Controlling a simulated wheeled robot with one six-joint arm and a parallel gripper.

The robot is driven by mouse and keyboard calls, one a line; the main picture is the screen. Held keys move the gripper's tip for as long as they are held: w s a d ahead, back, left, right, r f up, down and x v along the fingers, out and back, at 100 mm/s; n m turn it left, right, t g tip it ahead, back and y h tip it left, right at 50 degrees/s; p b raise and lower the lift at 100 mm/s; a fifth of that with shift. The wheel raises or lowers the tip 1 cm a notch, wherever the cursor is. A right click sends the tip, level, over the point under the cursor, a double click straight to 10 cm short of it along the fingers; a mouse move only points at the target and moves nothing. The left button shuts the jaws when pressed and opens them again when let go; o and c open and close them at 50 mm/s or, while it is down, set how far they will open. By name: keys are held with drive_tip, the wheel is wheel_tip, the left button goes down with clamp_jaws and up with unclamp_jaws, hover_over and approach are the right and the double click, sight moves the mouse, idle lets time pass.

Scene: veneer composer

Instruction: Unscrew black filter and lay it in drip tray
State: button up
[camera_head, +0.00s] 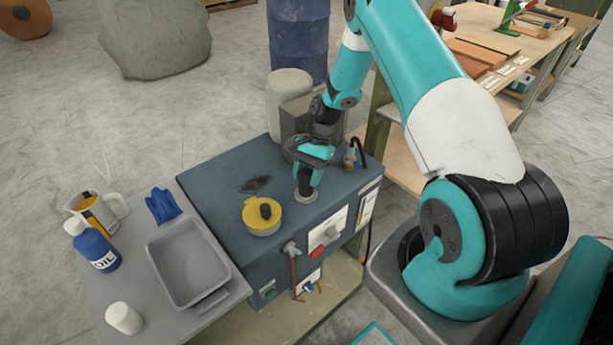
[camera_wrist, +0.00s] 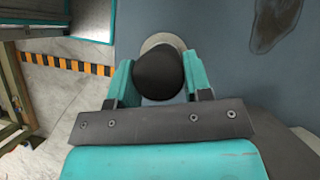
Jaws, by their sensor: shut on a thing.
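The black filter (camera_wrist: 158,73) is a dark round cylinder seen end-on in the wrist view. It stands on a pale round seat (camera_head: 306,196) on top of the blue-grey machine (camera_head: 222,205). My gripper (camera_head: 308,172) points down over it, its two teal fingers on either side of the filter, shut on it. In the head view my gripper mostly hides the filter. Whether its thread is still engaged cannot be told. The grey drip tray (camera_head: 217,303) is empty and lies on the side table at the left of the machine.
A yellow pot with a black knob (camera_head: 265,209) stands on the machine beside my gripper. Around the tray are a blue oil bottle (camera_head: 100,256), a jug (camera_head: 103,213), blue gloves (camera_head: 162,205) and a white cylinder (camera_head: 124,318). A grey block and white cylinder (camera_head: 289,87) stand behind my gripper.

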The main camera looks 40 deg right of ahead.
drive_tip(key=shift+r+p, duration=1.95)
drive_tip(key=shift+r, duration=0.4)
drive_tip(key=shift+a, duration=0.1)
drive_tip(key=shift+a+r, duration=0.1)
drive_tip(key=shift+a, duration=0.05)
drive_tip(key=s+a+r+n+t+h+b, duration=0.2)
drive_tip(key=s+a+n+t+h+b, duration=0.15)
drive_tip(key=a+t+h+b, duration=0.5)
drive_tip(key=s+a+r+n+t+h+b, duration=0.2)
drive_tip(key=a+r+n+t+h+b, duration=0.25)
drive_tip(key=a, duration=0.75)
drive_tip(key=shift+y, duration=0.9)
drive_tip(key=a+f+b, duration=0.2)
drive_tip(key=a+f, duration=0.1)
drive_tip(key=a, duration=0.2)
drive_tip(key=a+f+b, duration=0.3)
drive_tip(key=a, duration=0.3)
drive_tip(key=a+f+b, duration=0.3)
drive_tip(key=a+f, duration=0.1)
drive_tip(key=a, duration=0.1)
drive_tip(key=shift+w+a, duration=0.35)
drive_tip(key=shift+f+b, duration=0.3)
drive_tip(key=shift+b, duration=0.15)
